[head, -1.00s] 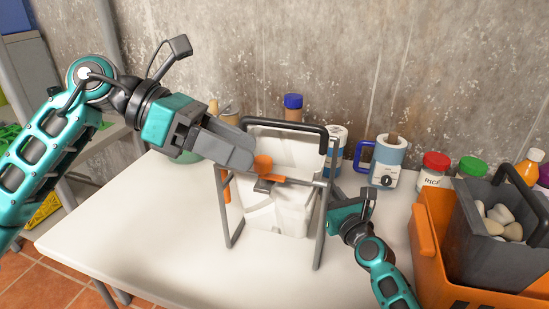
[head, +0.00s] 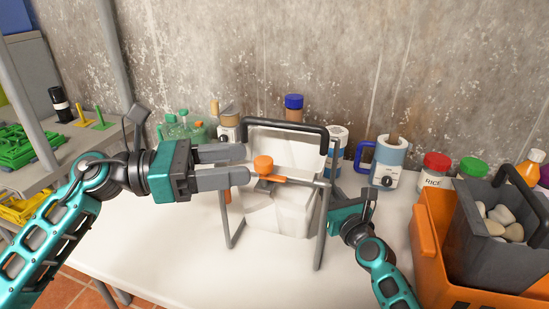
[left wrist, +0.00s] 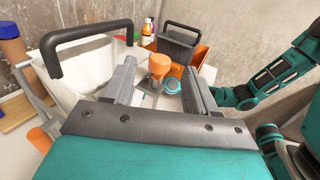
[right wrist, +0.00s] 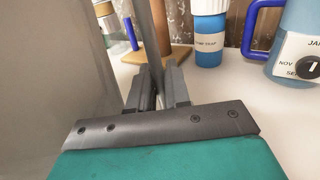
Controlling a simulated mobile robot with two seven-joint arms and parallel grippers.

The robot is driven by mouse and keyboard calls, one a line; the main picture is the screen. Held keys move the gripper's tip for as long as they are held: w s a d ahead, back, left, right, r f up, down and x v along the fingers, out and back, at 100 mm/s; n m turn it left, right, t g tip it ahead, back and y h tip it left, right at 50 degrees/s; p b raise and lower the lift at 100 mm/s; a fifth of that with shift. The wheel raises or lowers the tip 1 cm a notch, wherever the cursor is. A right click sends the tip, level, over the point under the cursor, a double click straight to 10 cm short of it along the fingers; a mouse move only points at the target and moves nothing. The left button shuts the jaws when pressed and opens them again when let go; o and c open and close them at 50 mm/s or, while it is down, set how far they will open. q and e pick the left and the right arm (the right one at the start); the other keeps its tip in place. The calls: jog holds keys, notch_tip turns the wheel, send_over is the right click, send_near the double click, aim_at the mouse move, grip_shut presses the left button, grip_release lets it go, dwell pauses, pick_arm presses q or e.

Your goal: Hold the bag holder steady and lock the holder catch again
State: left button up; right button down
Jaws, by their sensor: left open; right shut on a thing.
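The bag holder, a grey frame (head: 321,242) with a black top handle (head: 284,123), stands upright on the white table with a white bag (head: 285,208) in it. The holder catch has an orange knob (head: 263,163) and sits on the bar across the front; the knob also shows in the left wrist view (left wrist: 160,67). My left gripper (head: 246,164) is open, with its fingers pointing right and their tips beside the knob. My right gripper (right wrist: 158,90) is shut on the holder's right-hand upright, which rises between its fingers. In the head view its fingertips are hidden behind the frame.
An orange crate (head: 431,238) with a grey bin (head: 478,250) of stones stands at the right. A blue-handled mug (head: 388,160), a red-lidded jar (head: 434,170) and other containers line the wall. The front of the table (head: 180,262) is clear. A shelf stands at the left.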

aim_at(270, 174)
pick_arm(q)
jog(key=w+d, duration=0.1)
jog(key=d, duration=0.6)
jog(key=c, duration=1)
